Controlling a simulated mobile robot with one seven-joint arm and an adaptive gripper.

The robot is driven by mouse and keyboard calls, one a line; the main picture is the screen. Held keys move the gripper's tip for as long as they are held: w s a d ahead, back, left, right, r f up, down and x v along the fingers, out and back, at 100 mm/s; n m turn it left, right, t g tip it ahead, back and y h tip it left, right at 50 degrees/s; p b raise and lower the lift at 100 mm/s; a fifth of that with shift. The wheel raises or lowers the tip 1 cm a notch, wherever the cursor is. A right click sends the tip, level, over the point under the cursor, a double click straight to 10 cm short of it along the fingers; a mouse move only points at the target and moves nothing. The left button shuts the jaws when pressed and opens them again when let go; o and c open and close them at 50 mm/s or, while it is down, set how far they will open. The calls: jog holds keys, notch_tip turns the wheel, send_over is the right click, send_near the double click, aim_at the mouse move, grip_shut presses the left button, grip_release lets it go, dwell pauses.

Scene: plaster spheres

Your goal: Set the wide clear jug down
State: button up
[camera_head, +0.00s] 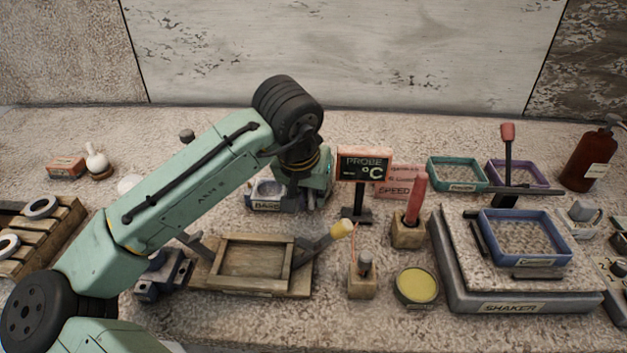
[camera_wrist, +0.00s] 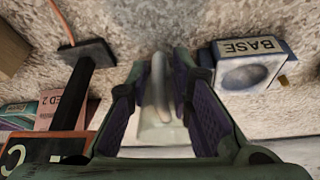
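The wide clear jug (camera_wrist: 160,122) shows in the wrist view as a pale, see-through shape between my fingers. My gripper (camera_wrist: 162,68) has its two purple-padded fingers on either side of it and appears shut on it. In the head view my gripper (camera_head: 314,185) points down at the middle of the counter, behind the wooden tray. The jug cannot be made out there, as my arm and gripper block it. I cannot tell whether its bottom touches the counter.
A blue container marked BASE (camera_wrist: 250,72) stands close beside my gripper. On the other side is the black PROBE sign (camera_head: 362,172). The wooden tray (camera_head: 300,271) lies in front, the shaker (camera_head: 515,299) to the right. The counter (camera_head: 400,125) behind is clear.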

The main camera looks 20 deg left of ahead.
grip_shut()
jog(key=shift+r, duration=0.1)
dwell(0.5)
